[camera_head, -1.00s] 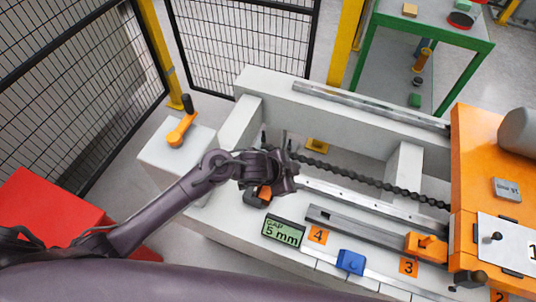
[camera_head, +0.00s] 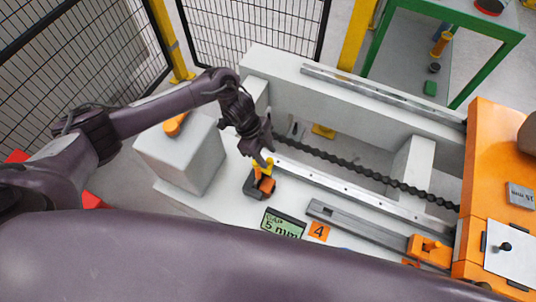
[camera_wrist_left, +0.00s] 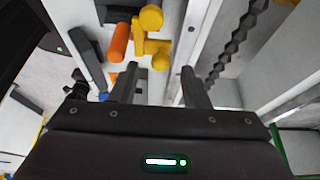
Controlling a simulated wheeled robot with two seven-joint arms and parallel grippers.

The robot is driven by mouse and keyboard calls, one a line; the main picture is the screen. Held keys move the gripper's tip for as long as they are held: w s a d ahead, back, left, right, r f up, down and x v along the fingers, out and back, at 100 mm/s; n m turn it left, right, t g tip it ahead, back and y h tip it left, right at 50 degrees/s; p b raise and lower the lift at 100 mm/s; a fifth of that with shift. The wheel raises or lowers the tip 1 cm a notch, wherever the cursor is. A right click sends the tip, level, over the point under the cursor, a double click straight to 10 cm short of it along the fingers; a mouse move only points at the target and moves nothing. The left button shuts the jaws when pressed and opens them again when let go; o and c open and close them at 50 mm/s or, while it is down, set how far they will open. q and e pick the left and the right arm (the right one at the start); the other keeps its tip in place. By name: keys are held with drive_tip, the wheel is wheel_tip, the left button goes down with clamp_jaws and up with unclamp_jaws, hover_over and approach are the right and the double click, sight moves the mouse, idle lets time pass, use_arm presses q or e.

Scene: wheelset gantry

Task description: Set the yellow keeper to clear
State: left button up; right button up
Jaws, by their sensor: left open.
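The yellow keeper (camera_head: 262,166) shows in the head view just under my left gripper, beside an orange knob (camera_head: 267,185) on a dark base. In the left wrist view the keeper (camera_wrist_left: 152,47) is a yellow piece with rounded ends, beyond my fingertips, with the orange knob (camera_wrist_left: 119,42) to its left. My left gripper (camera_head: 266,155) points down at it; in the wrist view the gripper's two fingers (camera_wrist_left: 160,82) stand apart with nothing between them. The keeper's lower end appears between the finger lines, with no clear contact. My right gripper is out of view.
A display (camera_head: 283,224) reading 5 mm stands near the keeper. A dark chain or screw (camera_head: 365,175) runs along the white gantry bed to an orange housing (camera_head: 490,170). A white block (camera_head: 185,155) carries an orange-handled item (camera_head: 175,124). Black mesh fencing stands behind.

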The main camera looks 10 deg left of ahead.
use_arm(q)
drive_tip(key=shift+x, duration=0.8)
drive_tip(key=shift+f, duration=0.1)
clamp_jaws()
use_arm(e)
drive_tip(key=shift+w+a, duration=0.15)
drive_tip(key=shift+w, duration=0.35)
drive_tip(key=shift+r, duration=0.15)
